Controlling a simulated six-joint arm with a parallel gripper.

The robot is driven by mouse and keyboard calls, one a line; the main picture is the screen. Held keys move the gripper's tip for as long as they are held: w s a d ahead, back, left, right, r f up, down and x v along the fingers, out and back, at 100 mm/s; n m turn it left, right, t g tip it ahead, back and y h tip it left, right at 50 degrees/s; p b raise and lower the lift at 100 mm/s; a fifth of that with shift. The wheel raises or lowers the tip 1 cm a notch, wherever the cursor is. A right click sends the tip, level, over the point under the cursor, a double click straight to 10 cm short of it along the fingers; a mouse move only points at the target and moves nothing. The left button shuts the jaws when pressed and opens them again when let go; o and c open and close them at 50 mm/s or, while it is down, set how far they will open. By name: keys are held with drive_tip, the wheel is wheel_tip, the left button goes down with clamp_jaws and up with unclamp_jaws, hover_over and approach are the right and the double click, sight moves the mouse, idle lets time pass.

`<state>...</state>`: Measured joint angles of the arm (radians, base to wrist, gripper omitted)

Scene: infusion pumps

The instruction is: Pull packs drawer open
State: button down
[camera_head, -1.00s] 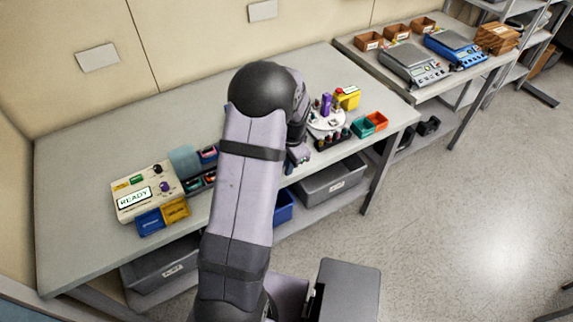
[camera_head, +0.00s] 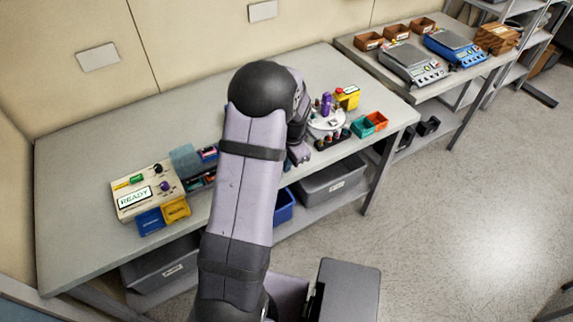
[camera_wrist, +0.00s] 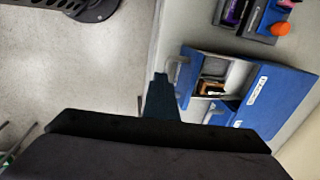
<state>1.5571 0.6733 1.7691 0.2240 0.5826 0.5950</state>
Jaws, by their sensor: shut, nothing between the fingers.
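In the wrist view a blue drawer unit (camera_wrist: 272,98) with a white label on top stands at the right. One of its drawers (camera_wrist: 214,72) stands out from the unit, showing a grey inside with a small brown and yellow item (camera_wrist: 211,88). A pale bar handle (camera_wrist: 177,73) is on its front. A second handle (camera_wrist: 212,114) sits further back on the neighbouring front. My gripper (camera_wrist: 160,82) is shut and empty, its tips just left of the open drawer's handle, apparently apart from it. In the head view my arm hides the unit and the fingertips.
A READY console (camera_head: 143,190) with blue and yellow bins stands at the bench's left. A round white holder (camera_head: 327,120) and teal and orange bins (camera_head: 370,124) stand right of my arm. Grey and blue bins (camera_head: 330,180) sit under the bench. Floor in front is clear.

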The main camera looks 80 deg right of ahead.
drive_tip(key=shift+a+f, duration=0.35)
drive_tip(key=shift+f, duration=0.1)
drive_tip(key=c, duration=1.9)
unclamp_jaws()
drive_tip(key=shift+d, duration=0.1)
drive_tip(key=shift+o, duration=0.2)
drive_tip(key=shift+r, duration=0.2)
wheel_tip(320, 180, up, 8)
drive_tip(key=s+p, duration=0.1)
drive_tip(key=p, duration=0.5)
drive_tip(key=shift+a+r+p, duration=0.2)
drive_tip(key=shift+p, duration=0.15)
